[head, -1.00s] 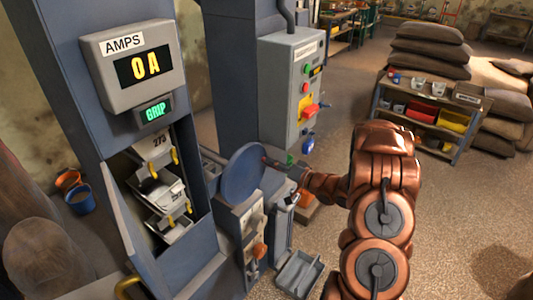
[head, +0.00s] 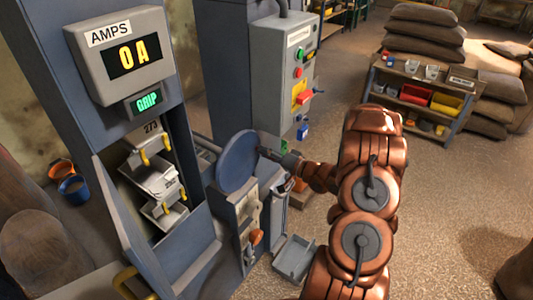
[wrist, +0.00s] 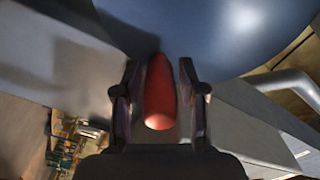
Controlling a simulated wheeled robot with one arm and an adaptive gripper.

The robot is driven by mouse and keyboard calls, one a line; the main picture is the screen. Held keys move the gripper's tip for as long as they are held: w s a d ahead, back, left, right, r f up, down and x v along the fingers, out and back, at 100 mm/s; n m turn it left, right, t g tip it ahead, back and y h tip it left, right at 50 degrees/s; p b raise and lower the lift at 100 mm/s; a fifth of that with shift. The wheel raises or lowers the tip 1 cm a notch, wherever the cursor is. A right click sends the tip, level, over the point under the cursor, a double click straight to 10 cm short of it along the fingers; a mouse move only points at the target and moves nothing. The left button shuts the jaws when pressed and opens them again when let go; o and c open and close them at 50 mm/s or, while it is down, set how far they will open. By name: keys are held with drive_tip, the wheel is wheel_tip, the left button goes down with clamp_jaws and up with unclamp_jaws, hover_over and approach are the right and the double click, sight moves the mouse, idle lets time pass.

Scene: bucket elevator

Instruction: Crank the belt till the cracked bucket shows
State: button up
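The blue crank wheel (head: 238,162) stands on the side of the elevator housing. My gripper (head: 265,153) is at its upper right edge. In the wrist view, my gripper (wrist: 160,95) has its fingers closed along both sides of the red crank handle (wrist: 160,92), in front of the blue disc (wrist: 210,30). In the open hatch, grey buckets with yellow parts sit one above another: an upper bucket (head: 143,155) beneath a plate reading 273, a middle bucket (head: 156,180) and a lower bucket (head: 165,213). I can make out no crack on them.
The display (head: 122,57) reads 0 A, and the small screen (head: 148,102) reads GRIP. An open hatch door (head: 135,225) stands in front. A lever panel (head: 235,230), a grey tray (head: 294,258) and a control box (head: 290,80) are nearby. Floor at the right is open.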

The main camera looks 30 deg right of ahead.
drive_tip(key=shift+o, duration=0.9)
drive_tip(key=shift+d, duration=0.2)
drive_tip(key=shift+s, duration=0.1)
drive_tip(key=shift+s+d, duration=0.1)
drive_tip(key=shift+s, duration=0.1)
drive_tip(key=v, duration=1.1)
drive_tip(key=shift+s, duration=0.3)
